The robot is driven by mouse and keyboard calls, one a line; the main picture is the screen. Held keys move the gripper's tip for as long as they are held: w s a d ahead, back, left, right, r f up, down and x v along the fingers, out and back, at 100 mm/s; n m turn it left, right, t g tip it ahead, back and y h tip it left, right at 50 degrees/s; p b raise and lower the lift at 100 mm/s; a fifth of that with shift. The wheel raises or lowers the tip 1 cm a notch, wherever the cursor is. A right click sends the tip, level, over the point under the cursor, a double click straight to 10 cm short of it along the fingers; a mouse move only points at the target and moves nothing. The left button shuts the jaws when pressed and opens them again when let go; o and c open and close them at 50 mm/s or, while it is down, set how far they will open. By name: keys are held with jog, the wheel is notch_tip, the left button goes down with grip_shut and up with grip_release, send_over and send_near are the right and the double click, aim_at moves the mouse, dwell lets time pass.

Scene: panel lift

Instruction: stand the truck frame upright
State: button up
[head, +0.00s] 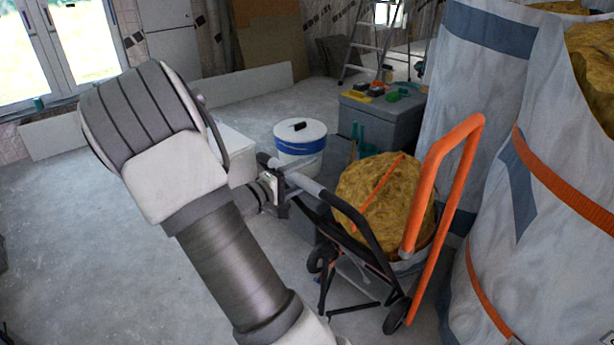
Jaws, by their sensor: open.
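A wheeled truck frame (374,226) of black tubes stands tilted in the middle right, its grey-sleeved upper end leaning left toward my gripper. A tall orange tube loop (468,160) rises at its right; I cannot tell whether the two are one piece. Small black wheels (394,316) show at the bottom. My gripper (283,187) is open at the upper left end of the frame, next to the grey sleeve. Whether the jaws are around the tube or touching it is not clear. My arm covers the floor left of it.
A yellow-brown filled sack (375,190) sits behind the frame's tubes. Large white bulk bags (480,80) crowd the right side. A white bucket (300,142) and a grey box with tools (382,122) stand behind. A stepladder (378,45) is farther back. The floor at left is clear.

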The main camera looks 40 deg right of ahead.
jog(key=shift+d, duration=0.25)
grip_shut()
dwell(1.4)
